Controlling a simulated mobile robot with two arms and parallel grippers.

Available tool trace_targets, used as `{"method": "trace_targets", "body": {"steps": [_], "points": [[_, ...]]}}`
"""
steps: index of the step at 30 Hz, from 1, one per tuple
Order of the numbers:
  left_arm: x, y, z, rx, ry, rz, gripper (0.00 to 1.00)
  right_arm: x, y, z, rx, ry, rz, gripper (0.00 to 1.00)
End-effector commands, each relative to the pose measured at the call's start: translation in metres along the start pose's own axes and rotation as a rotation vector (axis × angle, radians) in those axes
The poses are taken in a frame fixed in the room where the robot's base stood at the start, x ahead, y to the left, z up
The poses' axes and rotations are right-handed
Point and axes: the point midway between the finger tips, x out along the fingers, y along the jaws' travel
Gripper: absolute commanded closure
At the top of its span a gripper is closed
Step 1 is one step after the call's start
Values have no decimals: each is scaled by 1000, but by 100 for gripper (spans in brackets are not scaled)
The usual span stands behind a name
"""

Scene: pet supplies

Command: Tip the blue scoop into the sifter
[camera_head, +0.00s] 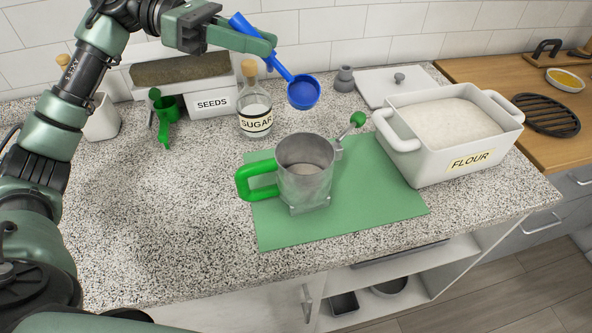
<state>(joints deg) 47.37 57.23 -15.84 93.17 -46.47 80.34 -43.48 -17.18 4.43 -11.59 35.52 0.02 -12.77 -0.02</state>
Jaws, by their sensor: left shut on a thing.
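The blue scoop (303,92) is in the air above the counter, near the sugar bottle. My left gripper (262,45) is shut on its handle, and the scoop's bowl hangs down to the right of the fingers. What the bowl holds cannot be made out. The sifter (305,171) is a grey metal cup with a green handle on its left and a green-knobbed crank on its right. It stands upright on a green mat (378,205), below and apart from the scoop. My right gripper is not seen.
A white flour bin (440,158) stands right of the mat, with its lid (392,84) behind. The sugar bottle (254,108) stands behind the sifter. A SEEDS box (213,104) and a green scoop (164,115) are at the back left. The front left counter is clear.

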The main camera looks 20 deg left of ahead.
Motion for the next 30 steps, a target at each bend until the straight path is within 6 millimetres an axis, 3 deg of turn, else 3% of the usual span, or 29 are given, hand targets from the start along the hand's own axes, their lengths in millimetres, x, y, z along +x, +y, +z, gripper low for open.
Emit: {"method": "trace_targets", "body": {"steps": [15,24,30], "points": [[-1,0,4,-15,-6,-3,100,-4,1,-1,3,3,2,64],[-8,-4,33,-394,-125,-101,100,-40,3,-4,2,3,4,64],[-9,-5,40,-557,-175,-143,100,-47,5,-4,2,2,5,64]]}}
